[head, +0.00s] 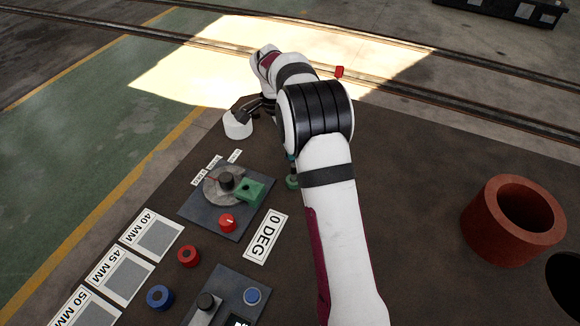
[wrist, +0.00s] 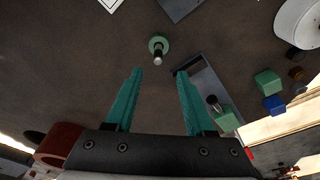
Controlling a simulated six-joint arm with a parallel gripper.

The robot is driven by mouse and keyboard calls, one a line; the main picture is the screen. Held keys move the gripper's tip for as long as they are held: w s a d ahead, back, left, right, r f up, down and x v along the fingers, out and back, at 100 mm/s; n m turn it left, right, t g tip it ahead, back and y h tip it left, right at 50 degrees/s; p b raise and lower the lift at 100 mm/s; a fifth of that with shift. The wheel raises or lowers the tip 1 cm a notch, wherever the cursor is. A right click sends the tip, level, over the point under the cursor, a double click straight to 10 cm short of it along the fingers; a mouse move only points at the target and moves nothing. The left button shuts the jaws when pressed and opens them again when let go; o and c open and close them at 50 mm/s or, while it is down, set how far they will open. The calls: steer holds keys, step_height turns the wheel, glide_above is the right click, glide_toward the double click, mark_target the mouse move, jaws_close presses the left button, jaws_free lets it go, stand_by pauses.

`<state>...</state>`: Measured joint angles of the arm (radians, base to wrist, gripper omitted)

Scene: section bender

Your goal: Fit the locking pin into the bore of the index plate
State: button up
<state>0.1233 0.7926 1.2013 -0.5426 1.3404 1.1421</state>
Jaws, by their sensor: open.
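A small pin (wrist: 157,50) with a green round base and a pale metal tip, apparently the locking pin, stands on the dark table ahead of my fingertips in the wrist view. My gripper (wrist: 156,72) has two teal fingers spread apart, with nothing between them; the pin lies beyond their tips. In the head view my arm largely hides the gripper; a green piece (head: 292,182), likely the pin, shows beside the arm. The index plate (head: 211,193) is a grey disc with a dark hub on a slate base, with a green block at its right. The bore cannot be made out.
A red knob (head: 227,223) sits on the plate's base, near a "0 DEG" card (head: 265,237). A white cylinder (head: 237,124) stands behind. Red (head: 187,256) and blue (head: 160,298) rings lie front left. A large red ring (head: 513,220) stands right. A grey tray (wrist: 205,85) is near my right finger.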

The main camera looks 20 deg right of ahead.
steer(key=f, duration=0.3)
steer(key=d+f, duration=0.1)
steer(key=f, duration=0.5)
steer(key=shift+s+d+f, duration=0.15)
steer(key=shift+d+f, duration=0.1)
steer(key=shift+d, duration=0.1)
jaws_close()
